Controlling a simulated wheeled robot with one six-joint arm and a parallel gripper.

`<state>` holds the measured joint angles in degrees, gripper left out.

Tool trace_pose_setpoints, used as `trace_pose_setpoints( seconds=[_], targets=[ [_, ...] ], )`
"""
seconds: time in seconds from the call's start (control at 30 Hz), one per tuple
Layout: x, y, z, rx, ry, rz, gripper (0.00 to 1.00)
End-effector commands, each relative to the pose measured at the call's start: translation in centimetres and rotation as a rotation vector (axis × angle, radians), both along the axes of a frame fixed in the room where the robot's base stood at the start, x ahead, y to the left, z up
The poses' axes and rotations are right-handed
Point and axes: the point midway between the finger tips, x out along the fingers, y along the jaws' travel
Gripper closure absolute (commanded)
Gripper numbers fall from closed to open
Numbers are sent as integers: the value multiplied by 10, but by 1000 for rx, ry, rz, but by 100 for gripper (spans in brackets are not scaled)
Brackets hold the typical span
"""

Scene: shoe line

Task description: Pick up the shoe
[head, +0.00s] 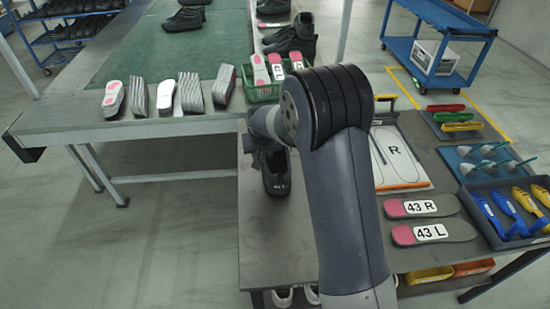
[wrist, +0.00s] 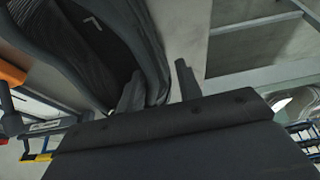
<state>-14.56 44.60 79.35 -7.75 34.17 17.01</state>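A dark shoe (head: 277,176) stands on the grey table in front of me, partly hidden behind my arm in the head view. In the wrist view the shoe (wrist: 110,45) fills the upper left, with its opening and a light mark on the insole showing. My gripper (wrist: 160,88) is open at the shoe's collar. Its left finger appears inside the shoe opening and its right finger is outside, with the shoe's side wall between them. A gap shows between the wall and the right finger.
Insoles labelled 43 R (head: 424,206) and 43 L (head: 434,232) lie to the right, near a white R board (head: 400,158) and a tool tray (head: 510,212). Insole stacks (head: 190,92) and a green basket (head: 262,92) stand behind. Other black shoes (head: 186,18) are farther back.

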Motion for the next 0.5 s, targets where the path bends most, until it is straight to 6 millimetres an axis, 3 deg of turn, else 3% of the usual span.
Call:
trace_pose_setpoints(
  seconds=[0.2, 0.5],
  targets=[
    [11, -2, -25, -1, 2, 0, 66],
    [14, -2, -32, 0, 0, 0, 66]
  ],
)
